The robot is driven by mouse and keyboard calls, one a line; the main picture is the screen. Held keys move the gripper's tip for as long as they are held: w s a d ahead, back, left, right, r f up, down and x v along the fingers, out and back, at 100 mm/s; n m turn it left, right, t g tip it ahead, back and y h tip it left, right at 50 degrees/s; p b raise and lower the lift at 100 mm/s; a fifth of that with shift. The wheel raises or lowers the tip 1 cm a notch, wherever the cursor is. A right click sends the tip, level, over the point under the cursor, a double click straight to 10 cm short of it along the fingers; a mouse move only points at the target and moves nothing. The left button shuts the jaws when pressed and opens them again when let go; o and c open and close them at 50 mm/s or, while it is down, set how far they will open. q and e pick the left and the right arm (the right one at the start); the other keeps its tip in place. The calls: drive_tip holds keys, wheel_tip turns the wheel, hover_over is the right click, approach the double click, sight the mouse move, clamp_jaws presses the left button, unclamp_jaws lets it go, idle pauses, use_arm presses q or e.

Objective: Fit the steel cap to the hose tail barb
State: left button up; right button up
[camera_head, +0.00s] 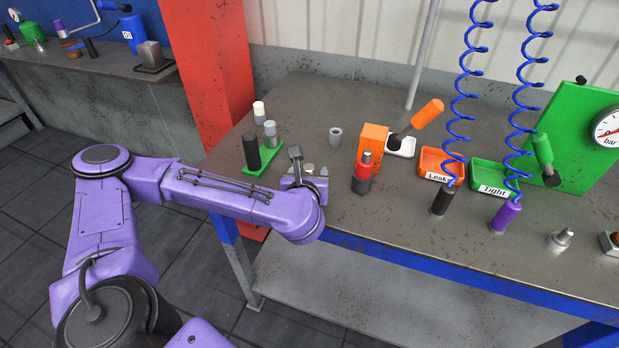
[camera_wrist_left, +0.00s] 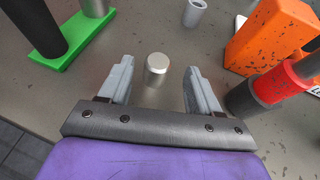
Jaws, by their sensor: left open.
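A small steel cap (camera_wrist_left: 157,68), a short upright cylinder with a pale top, stands on the bench in the left wrist view. My left gripper (camera_wrist_left: 158,88) is open, its fingers apart on either side of the cap's near side, not touching it. In the head view my left gripper (camera_head: 308,172) is low over the bench and partly hides the cap. A red and black upright piece with a grey tip (camera_head: 364,172) stands to the right, by an orange block (camera_head: 374,138). I cannot tell whether this is the hose tail barb. My right gripper is not in view.
A green base (camera_head: 264,160) with black and grey cylinders stands left of the gripper. A grey hollow cup (camera_head: 335,136) is behind it. Orange (camera_head: 428,168) and green (camera_head: 478,180) trays, coiled blue hoses and a gauge panel (camera_head: 570,130) are on the right. The bench front is mostly clear.

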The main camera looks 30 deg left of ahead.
sight(308, 170)
use_arm(q)
drive_tip(key=x, duration=0.1)
drive_tip(key=p+x, duration=0.1)
drive_tip(key=x, duration=0.1)
drive_tip(key=shift+w+a+r, duration=0.1)
drive_tip(key=shift+w+a, duration=0.1)
drive_tip(key=shift+a, duration=0.15)
drive_tip(key=shift+w, duration=0.2)
drive_tip(key=c, duration=1.1)
